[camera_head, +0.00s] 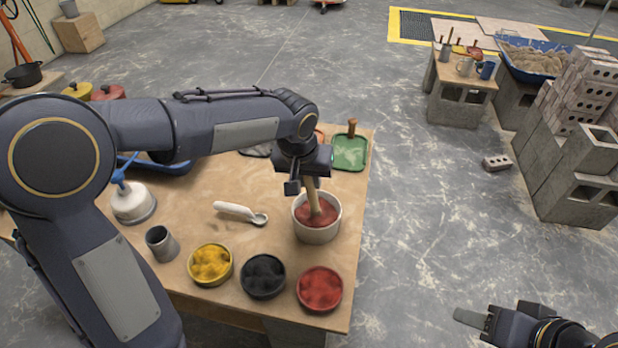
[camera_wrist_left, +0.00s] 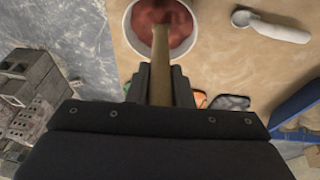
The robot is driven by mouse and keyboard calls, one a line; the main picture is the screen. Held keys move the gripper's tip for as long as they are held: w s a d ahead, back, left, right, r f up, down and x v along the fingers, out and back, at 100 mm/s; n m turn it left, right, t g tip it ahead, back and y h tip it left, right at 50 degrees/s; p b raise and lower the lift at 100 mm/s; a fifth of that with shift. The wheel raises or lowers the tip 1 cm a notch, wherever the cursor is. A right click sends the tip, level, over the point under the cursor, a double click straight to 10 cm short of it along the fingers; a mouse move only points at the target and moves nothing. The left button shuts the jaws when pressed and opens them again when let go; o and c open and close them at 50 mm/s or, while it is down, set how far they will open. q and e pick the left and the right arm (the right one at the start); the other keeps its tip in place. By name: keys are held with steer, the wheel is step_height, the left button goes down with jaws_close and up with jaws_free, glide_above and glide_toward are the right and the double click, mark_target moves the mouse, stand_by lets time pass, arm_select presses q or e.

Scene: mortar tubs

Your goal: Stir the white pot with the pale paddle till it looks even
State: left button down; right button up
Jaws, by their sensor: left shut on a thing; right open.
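The white pot (camera_head: 317,234) stands near the right edge of the wooden table and holds a reddish mix. It also shows at the top of the left wrist view (camera_wrist_left: 130,28). My left gripper (camera_head: 307,180) is above the pot, shut on the pale paddle (camera_head: 313,196). The paddle's shaft runs down into the mix in the left wrist view (camera_wrist_left: 161,62), and its lower end is hidden there. The mix (camera_head: 322,216) looks mostly red-brown; its evenness is hard to judge. My right gripper (camera_head: 474,320) is open, away from the table at the lower right.
Tubs of yellow (camera_head: 210,263), black (camera_head: 263,275) and red (camera_head: 320,288) stand in front of the pot. A white scoop (camera_head: 240,213), a grey cup (camera_head: 161,243) and a white bottle (camera_head: 133,202) are left of it. A green tray (camera_head: 350,150) lies behind. Concrete blocks (camera_head: 580,190) stand right.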

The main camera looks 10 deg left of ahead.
arm_select(q)
steer(key=shift+r+p, duration=3.5)
steer(key=shift+r, duration=1.2)
steer(key=shift+f, duration=0.1)
